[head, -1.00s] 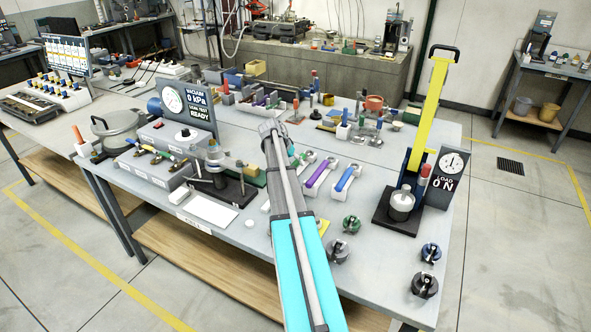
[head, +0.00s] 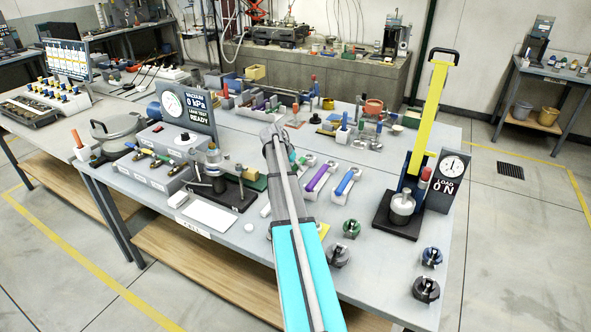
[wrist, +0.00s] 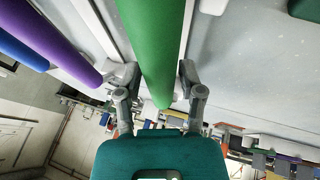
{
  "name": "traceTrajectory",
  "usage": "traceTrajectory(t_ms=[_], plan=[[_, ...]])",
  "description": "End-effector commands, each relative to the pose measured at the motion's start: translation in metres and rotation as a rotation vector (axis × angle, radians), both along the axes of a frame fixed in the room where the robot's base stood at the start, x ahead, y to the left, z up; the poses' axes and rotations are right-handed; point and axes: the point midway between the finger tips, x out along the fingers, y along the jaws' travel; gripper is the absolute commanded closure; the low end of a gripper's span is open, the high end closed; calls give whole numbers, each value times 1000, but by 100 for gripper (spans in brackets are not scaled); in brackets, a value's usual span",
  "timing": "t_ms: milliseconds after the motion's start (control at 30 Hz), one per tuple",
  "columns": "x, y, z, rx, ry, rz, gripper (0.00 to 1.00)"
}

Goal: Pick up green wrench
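The green wrench handle (wrist: 157,45) runs down the upper middle of the wrist view, between the two fingers of my gripper (wrist: 159,78). The fingers stand apart, one on each side of the handle. Firm contact cannot be made out. In the head view my arm hides the gripper tips and most of the green wrench; only a small green part (head: 292,157) shows beside the arm. The purple wrench (head: 317,181) and the blue wrench (head: 345,184) lie to its right; the purple one also shows at the left of the wrist view (wrist: 58,40).
A yellow lever press (head: 429,120) with a load gauge (head: 452,168) stands at the table's right. Several dark round knobs sit at the front right. A vacuum gauge (head: 184,105) and valve block (head: 155,172) stand at the left.

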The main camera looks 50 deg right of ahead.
Motion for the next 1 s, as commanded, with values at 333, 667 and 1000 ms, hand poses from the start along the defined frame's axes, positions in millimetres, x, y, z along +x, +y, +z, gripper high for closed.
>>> traceTrajectory(t_ms=[333, 667, 1000], plan=[[0, 0, 0, 0, 0, 0, 100], [0, 1, 1, 0, 0, 1, 100], [1, 1, 14, -1, 0, 1, 100]])
